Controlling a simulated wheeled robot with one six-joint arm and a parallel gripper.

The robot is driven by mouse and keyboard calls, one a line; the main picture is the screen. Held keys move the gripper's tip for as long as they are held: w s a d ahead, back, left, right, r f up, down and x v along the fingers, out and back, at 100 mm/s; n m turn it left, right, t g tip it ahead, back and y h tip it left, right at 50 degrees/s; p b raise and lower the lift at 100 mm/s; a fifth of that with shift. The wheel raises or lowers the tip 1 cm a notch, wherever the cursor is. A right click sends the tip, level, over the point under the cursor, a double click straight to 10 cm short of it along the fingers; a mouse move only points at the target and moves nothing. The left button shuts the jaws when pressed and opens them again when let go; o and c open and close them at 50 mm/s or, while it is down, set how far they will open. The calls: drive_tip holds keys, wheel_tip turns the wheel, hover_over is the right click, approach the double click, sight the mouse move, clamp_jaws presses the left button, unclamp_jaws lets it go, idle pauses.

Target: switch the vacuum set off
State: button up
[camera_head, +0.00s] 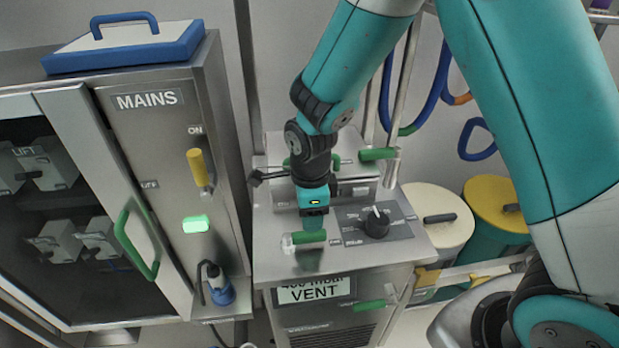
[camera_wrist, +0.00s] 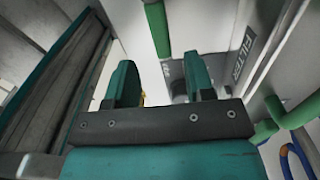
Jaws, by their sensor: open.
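The vacuum set (camera_head: 340,255) is a grey cabinet in the middle of the head view, with a lit display reading "VENT" (camera_head: 316,291) on its front. A black rotary knob (camera_head: 376,221) sits on a dark dial plate on its top, pointer towards the back. A green-handled lever (camera_head: 304,238) lies at the top's front left. My gripper (camera_head: 313,226) points down over the top, left of the knob and just behind this lever; contact cannot be told. In the wrist view its two teal fingers (camera_wrist: 163,85) stand apart with nothing seen held between them.
The MAINS cabinet (camera_head: 160,130) stands left, with a yellow lever (camera_head: 198,170) at ON and a lit green lamp (camera_head: 196,224). A white drum (camera_head: 440,220) and a yellow-lidded drum (camera_head: 497,205) stand right. A "FILTER" label (camera_wrist: 241,55) shows in the wrist view.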

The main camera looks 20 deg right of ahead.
wheel_tip(320, 180, up, 11)
drive_tip(key=shift+f+b, duration=0.15)
drive_tip(key=shift+b, duration=0.2)
